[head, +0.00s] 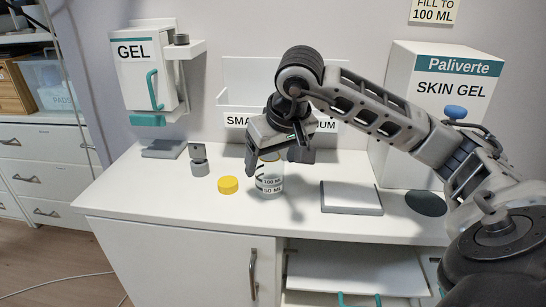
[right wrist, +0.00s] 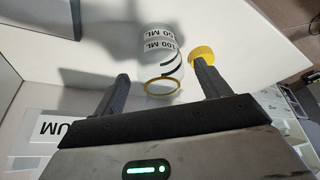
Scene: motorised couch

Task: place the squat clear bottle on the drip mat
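The squat clear bottle (head: 270,183), marked 100 ML and 50 ML, stands upright and uncapped on the white counter. In the right wrist view its yellow-rimmed mouth (right wrist: 163,86) lies between my fingers. My right gripper (head: 276,163) is open and points down above the bottle, with a finger on either side of its top and gaps visible. A dark round mat (head: 426,203) lies at the counter's right, partly near my arm. A grey square pad (head: 163,149) lies under the gel dispenser; I cannot tell which is the drip mat. My left gripper is out of view.
A yellow cap (head: 228,185) lies left of the bottle, beside a small grey metal device (head: 199,160). A flat white-topped square plate (head: 351,198) lies to the right. A labelled rack (head: 240,95) is at the back.

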